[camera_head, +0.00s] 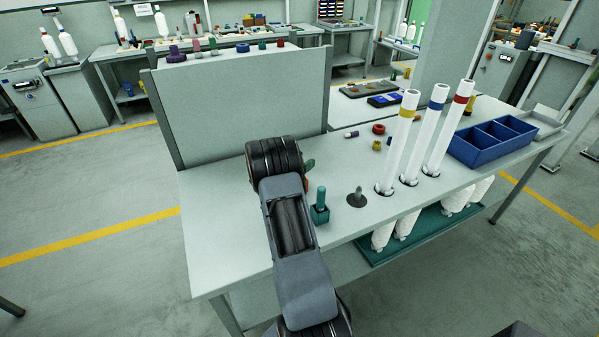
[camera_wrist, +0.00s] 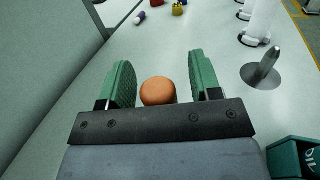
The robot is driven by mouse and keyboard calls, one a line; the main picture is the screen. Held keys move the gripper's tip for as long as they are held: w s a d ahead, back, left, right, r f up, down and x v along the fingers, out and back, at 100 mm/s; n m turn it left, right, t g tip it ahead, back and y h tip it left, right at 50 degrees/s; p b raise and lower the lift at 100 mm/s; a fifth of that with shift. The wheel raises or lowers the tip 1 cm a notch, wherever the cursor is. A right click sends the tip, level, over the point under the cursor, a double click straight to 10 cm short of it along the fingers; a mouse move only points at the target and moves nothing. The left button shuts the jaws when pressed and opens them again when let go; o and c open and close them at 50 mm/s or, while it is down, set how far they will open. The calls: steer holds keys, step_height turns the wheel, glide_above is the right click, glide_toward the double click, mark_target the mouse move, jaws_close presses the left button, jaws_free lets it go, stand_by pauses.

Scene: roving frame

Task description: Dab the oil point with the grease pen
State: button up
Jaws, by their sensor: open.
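My gripper (camera_wrist: 160,85) is open, with green finger pads on either side of a round orange-brown top (camera_wrist: 158,92). Gaps show on both sides of it, and its lower part is hidden; I cannot tell what it belongs to. In the head view my wrist hides most of the gripper. A green upright stick in a square green holder (camera_head: 320,212), possibly the grease pen, stands right of my gripper. The holder shows lettering like "OIL" in the wrist view (camera_wrist: 288,158). A pointed metal pin on a dark disc (camera_head: 357,198), perhaps the oil point, stands further right; it also shows in the wrist view (camera_wrist: 265,72).
Three tall white tubes (camera_head: 437,130) with coloured bands stand through the bench right of the pin. A blue divided bin (camera_head: 490,142) is beyond them. Small coloured parts (camera_head: 379,129) lie behind. A grey panel (camera_head: 240,105) rises at the back left. The bench's front left is clear.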

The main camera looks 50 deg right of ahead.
steer(key=shift+c, duration=0.3)
steer(key=c, duration=1)
steer(key=shift+o, duration=0.2)
